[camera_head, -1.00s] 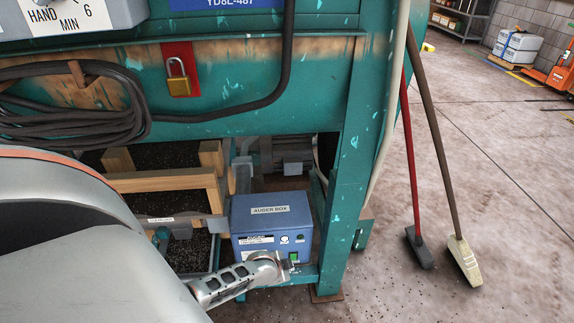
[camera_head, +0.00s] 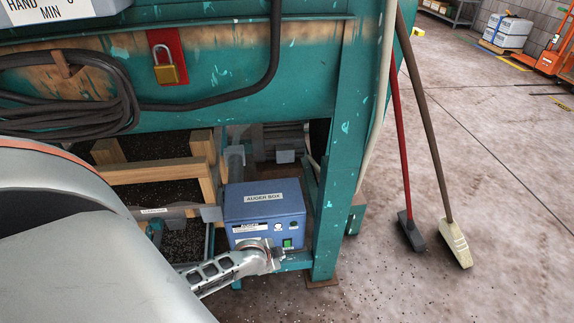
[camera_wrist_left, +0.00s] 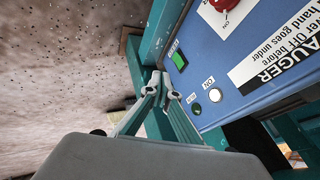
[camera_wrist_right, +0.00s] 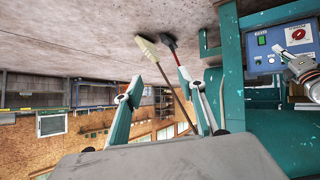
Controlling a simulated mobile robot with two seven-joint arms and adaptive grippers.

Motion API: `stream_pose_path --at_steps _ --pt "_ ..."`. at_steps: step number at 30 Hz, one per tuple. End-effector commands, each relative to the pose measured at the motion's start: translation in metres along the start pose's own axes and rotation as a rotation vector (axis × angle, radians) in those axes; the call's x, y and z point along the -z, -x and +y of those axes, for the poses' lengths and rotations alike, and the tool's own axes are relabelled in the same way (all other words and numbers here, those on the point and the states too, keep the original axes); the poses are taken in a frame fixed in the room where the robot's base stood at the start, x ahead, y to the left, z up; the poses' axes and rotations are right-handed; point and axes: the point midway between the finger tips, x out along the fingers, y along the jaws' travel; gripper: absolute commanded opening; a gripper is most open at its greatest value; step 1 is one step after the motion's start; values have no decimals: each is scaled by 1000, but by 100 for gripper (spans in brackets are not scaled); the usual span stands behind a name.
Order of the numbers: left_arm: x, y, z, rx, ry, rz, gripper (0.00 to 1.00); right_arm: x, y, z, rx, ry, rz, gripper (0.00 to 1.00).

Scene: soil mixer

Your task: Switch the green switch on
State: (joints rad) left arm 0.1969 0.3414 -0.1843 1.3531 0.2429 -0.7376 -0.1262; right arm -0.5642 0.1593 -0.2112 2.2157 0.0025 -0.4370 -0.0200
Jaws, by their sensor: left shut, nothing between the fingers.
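The blue auger box (camera_head: 265,203) sits low under the teal machine. Its green switch (camera_head: 287,243) is at the lower right of the front face and also shows in the left wrist view (camera_wrist_left: 179,60). My left gripper (camera_head: 278,262) is shut and empty, just in front of and below the switch. In the left wrist view its fingertips (camera_wrist_left: 164,84) are close together beside the switch; I cannot tell whether they touch the panel. My right gripper (camera_wrist_right: 160,82) is open and empty in the right wrist view, away from the box, and is outside the head view.
The panel also has a white button (camera_wrist_left: 214,95), a dark round lamp (camera_wrist_left: 196,109) and a red knob (camera_wrist_left: 224,4). A teal leg (camera_head: 335,180) stands right of the box. Two brooms (camera_head: 440,150) lean on the machine.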

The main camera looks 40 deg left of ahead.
Motion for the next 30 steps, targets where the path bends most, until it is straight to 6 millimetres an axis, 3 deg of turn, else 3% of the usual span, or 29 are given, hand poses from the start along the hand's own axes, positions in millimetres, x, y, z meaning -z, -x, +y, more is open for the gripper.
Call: stream_pose_path --at_steps 1,2,20,27,28,30 --pt "-15 -8 12 -12 -4 -16 0 -15 -3 -6 11 -4 -20 40" --pt "-16 -8 13 -12 -5 -17 0 -15 -4 -6 14 -4 -20 40" --pt "-7 -7 9 -5 -1 -6 0 -9 -5 -8 19 -6 -6 40" --pt "-14 -42 15 -11 -1 -15 0 -19 -6 -17 34 -29 -15 40" --pt "-15 -48 16 -12 -2 -17 0 -15 -7 -19 38 -39 -4 40" --pt "-17 -62 17 -14 -3 -19 0 13 -13 -30 54 -85 60 40"
